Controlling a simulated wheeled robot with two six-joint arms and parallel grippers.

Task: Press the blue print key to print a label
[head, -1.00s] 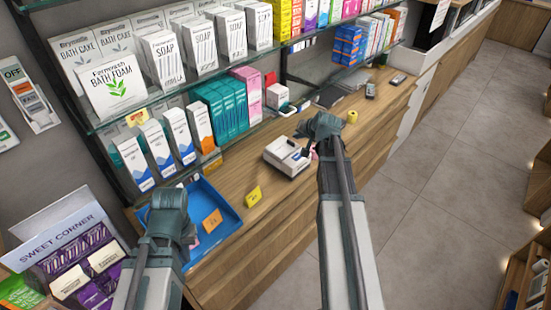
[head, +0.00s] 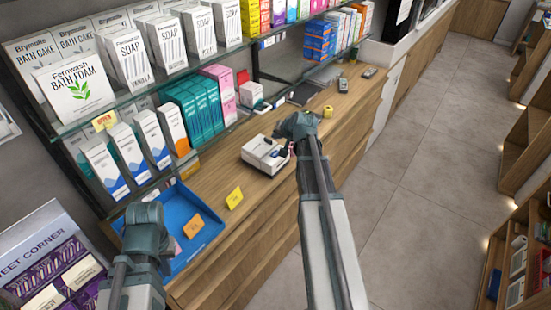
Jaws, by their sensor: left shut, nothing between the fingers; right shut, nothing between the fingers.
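I cannot tell if the fingertips touch the printer. The blue print key cannot be made out; the gripper may hide it. My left gripper (head: 146,235) is shut and empty at the lower left, in front of the blue tray (head: 211,218); its fingertips are largely hidden behind its own wrist.
Yellow (head: 234,198) and orange (head: 193,226) cards lie near and in the tray. Glass shelves (head: 150,105) of boxes overhang the counter's (head: 225,175) back. A yellow roll (head: 328,111) and handheld device (head: 343,85) are further along.

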